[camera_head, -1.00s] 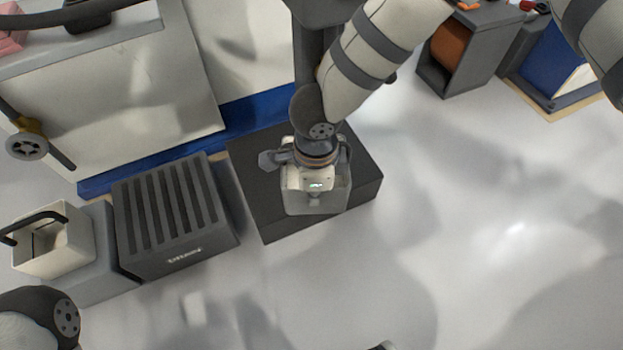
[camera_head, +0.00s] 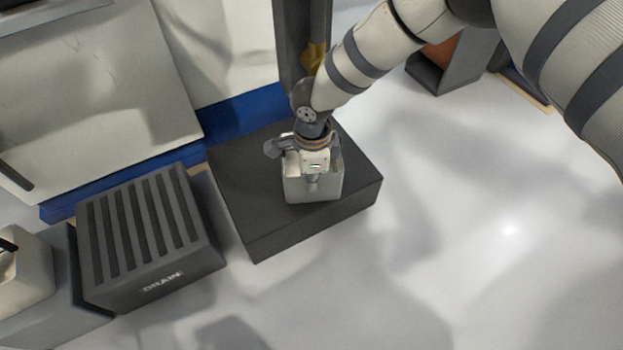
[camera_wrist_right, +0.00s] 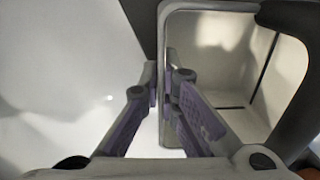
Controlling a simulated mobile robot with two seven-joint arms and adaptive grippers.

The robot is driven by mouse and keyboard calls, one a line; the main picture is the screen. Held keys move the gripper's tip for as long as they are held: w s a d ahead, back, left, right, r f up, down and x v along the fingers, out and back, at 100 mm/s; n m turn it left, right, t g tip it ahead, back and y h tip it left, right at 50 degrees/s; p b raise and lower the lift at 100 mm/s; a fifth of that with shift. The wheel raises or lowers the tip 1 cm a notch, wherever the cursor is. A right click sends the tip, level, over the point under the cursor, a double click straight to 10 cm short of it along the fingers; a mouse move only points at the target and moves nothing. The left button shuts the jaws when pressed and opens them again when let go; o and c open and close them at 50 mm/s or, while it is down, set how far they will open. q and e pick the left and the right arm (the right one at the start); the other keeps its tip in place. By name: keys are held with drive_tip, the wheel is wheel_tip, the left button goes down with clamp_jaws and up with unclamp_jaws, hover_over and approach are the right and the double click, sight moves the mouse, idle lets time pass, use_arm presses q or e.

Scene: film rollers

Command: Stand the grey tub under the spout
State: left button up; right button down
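The grey tub (camera_head: 312,190) is a small, open, pale box at the black block (camera_head: 300,229). It looks upright; I cannot tell whether its base touches the block. My right gripper (camera_head: 313,182) comes down over it. In the right wrist view, the fingers (camera_wrist_right: 161,88) are closed together on the tub's side wall, with the hollow of the tub (camera_wrist_right: 235,60) to their right. A dark column with a brass-coloured piece (camera_head: 316,57) stands behind the tub, partly covered by my right arm. I cannot make out a spout opening. My left gripper is out of view.
A dark slatted box marked DRAIN (camera_head: 148,235) stands left of the block. A pale container with a black handle (camera_head: 22,272) is at the far left. A grey open housing (camera_head: 455,65) stands at the back right. The white floor at the right is clear.

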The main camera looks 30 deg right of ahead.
drive_tip(key=shift+f, duration=0.15)
drive_tip(key=c, duration=1.8)
unclamp_jaws()
